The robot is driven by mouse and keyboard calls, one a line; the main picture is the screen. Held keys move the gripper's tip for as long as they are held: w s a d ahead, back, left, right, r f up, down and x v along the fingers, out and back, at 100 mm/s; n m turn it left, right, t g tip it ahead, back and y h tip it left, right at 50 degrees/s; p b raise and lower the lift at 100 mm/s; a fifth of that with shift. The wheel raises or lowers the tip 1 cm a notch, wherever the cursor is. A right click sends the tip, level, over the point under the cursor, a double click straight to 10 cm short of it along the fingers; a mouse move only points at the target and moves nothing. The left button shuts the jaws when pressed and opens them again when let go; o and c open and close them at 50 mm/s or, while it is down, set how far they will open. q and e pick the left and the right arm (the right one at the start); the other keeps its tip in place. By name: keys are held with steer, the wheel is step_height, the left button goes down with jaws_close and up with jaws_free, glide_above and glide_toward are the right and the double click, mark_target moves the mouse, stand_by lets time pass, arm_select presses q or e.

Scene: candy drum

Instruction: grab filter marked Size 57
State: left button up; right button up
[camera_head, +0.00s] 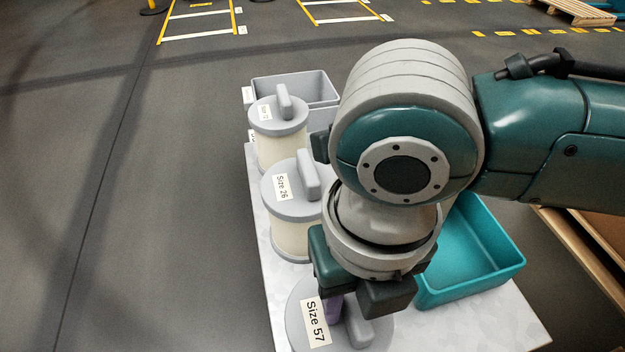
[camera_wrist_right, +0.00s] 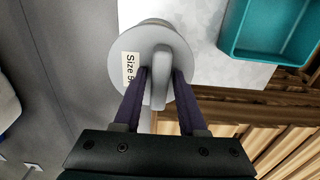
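The filter marked Size 57 (camera_head: 300,333) is a round grey-lidded canister with a raised bar handle, at the near end of the table. It also shows from above in the wrist view (camera_wrist_right: 122,92). My right gripper (camera_head: 345,312) points down over its lid. In the wrist view my right gripper's two purple fingers (camera_wrist_right: 161,72) lie either side of the handle (camera_wrist_right: 159,88), with small gaps visible, so it looks open around the handle. The arm and gripper hide part of the lid in the head view. My left gripper is not in view.
The Size 26 filter (camera_head: 292,205) and another smaller filter (camera_head: 277,118) stand in a row behind. A grey bin (camera_head: 310,84) is at the far end. A teal bin (camera_head: 478,285) sits on the right of the pale table (camera_head: 490,330). Wooden pallets lie beside the table.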

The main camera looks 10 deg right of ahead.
jaws_close()
stand_by(1.0)
